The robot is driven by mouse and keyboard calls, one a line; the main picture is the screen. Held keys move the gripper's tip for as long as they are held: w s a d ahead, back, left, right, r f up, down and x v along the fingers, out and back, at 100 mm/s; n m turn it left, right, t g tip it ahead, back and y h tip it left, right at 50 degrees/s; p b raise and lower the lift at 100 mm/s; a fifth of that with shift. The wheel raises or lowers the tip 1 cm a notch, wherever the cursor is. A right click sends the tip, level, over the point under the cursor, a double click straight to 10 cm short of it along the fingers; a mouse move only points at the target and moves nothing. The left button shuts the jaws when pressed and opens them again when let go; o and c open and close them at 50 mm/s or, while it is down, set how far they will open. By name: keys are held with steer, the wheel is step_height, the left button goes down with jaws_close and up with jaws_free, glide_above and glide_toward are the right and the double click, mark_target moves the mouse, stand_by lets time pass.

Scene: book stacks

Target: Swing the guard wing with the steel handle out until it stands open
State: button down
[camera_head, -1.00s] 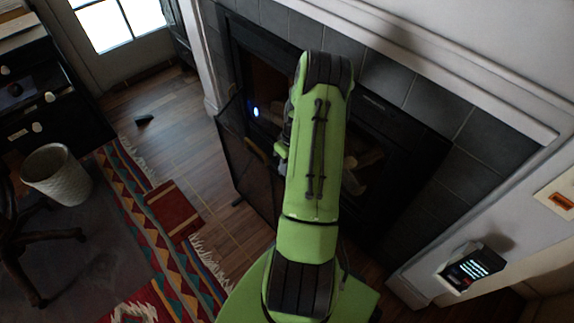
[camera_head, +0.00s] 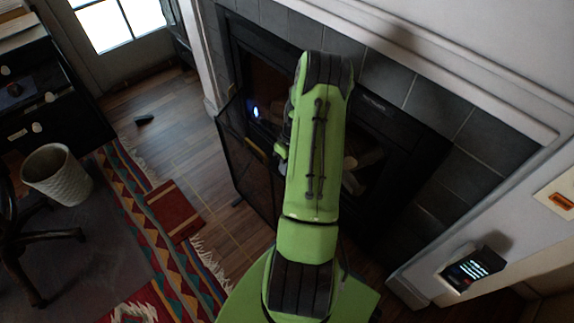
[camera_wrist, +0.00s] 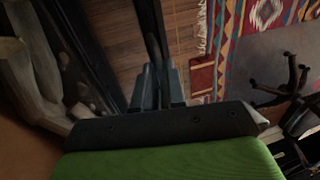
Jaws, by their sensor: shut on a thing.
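The guard wing (camera_head: 238,165) is a dark mesh panel in a black frame, standing out from the fireplace at an angle over the wood floor. In the wrist view, its dark frame (camera_wrist: 149,28) shows nearly edge-on and runs down to the fingers. My gripper (camera_wrist: 157,75) is shut there; the steel handle is hidden between or behind the fingers, so I cannot make it out. In the head view, my green arm covers the gripper and the near part of the wing.
The black fireplace (camera_head: 405,150) with pale logs (camera_head: 358,180) lies behind my arm. A red patterned rug (camera_head: 150,240), a small red mat (camera_head: 175,210) and a white wastebasket (camera_head: 57,178) are to the left. Bare wood floor (camera_head: 180,150) lies beside the wing.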

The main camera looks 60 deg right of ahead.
stand_by(0.4)
steer(key=s+d+m+t+h, duration=0.1)
steer(key=s+d+m+t, duration=0.1)
steer(key=s+d+m, duration=0.8)
steer(key=s+a+m+h, duration=0.2)
steer(key=s+a+m, duration=0.1)
steer(key=s+m, duration=0.8)
steer(key=shift+s+a+m+g+h, duration=0.3)
steer(key=shift+s+a+m, duration=0.1)
steer(key=shift+m, duration=0.6)
steer(key=c, duration=1.2)
jaws_free()
